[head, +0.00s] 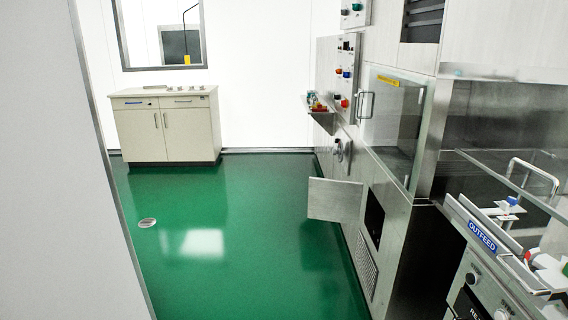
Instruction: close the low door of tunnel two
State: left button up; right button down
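The low door (335,200) is a small flat metal panel that stands open, swung out from the machine's front over the green floor. Beside it on the right is a dark rectangular opening (374,219) low in the machine's side. No label for tunnel two can be read in this view. Neither of my grippers shows in the head view.
A glass door (392,120) with a handle stands above the opening. An outfeed station (482,236) fills the near right. A cabinet (165,125) stands at the far wall. The green floor (235,240) is clear, with a round drain (147,222). A pale wall edge (60,160) blocks the left.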

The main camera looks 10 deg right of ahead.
aim_at(338, 201)
jog(key=i+z, duration=0.2)
jog(key=i, duration=1.55)
jog(key=i+u, duration=0.2)
jog(key=i, duration=0.65)
jog(key=i+u, duration=0.2)
jog(key=i, duration=0.7)
jog(key=i+z, duration=0.4)
jog(key=i+j+z, duration=0.15)
jog(key=z, duration=0.25)
jog(key=i+j+z, duration=0.3)
jog(key=z, duration=0.15)
jog(key=i+j+z, duration=0.5)
jog(key=z, duration=0.3)
jog(key=i+j+z, duration=0.1)
jog(key=z, duration=0.3)
jog(key=j+z, duration=0.4)
jog(key=i+j+z, duration=0.1)
jog(key=z, duration=0.3)
jog(key=j+z, duration=0.25)
jog(key=z, duration=0.15)
jog(key=i+j+z, duration=0.1)
jog(key=j+z, duration=1.15)
jog(key=l, duration=0.1)
